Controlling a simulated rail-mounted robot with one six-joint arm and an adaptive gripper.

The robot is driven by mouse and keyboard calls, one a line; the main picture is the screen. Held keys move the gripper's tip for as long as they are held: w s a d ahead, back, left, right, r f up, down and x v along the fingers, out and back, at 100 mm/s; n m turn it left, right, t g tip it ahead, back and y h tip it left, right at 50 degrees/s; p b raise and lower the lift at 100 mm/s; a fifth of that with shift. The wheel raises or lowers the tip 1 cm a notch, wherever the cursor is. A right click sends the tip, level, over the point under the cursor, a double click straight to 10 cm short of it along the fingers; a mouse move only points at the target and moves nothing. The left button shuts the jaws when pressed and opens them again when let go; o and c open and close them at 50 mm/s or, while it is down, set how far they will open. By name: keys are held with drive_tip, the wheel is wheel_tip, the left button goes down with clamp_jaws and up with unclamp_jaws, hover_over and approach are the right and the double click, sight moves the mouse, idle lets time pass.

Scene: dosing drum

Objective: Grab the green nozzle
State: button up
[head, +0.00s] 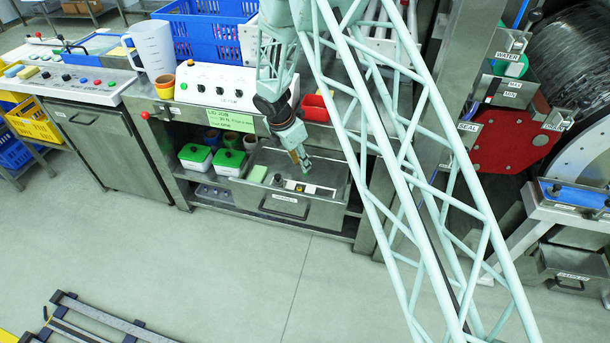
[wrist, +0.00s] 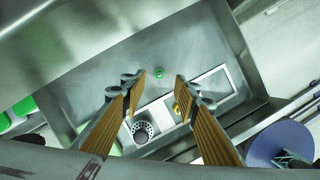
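A small round green piece (wrist: 159,72), probably the green nozzle, lies on the bare metal floor of an open drawer (wrist: 90,80). My gripper (wrist: 160,86) is open and empty above the drawer. The green piece shows in the gap between the fingertips, slightly beyond them, and nothing touches it. In the head view my gripper (head: 304,166) points down into the drawer (head: 318,212); a small green spot below the fingertips is too small to identify surely.
A white-framed tray (wrist: 209,84) in the drawer is partly behind the fingers. A grey perforated round part (wrist: 143,131) and a yellow piece (wrist: 176,108) are nearby. Drawer walls surround the space.

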drive_tip(key=shift+w+d+f, duration=0.1)
drive_tip(key=shift+f, duration=0.3)
drive_tip(key=shift+b+x, duration=0.95)
drive_tip(key=shift+x, duration=1.65)
drive_tip(key=shift+c, duration=0.5)
drive_tip(key=c, duration=0.6)
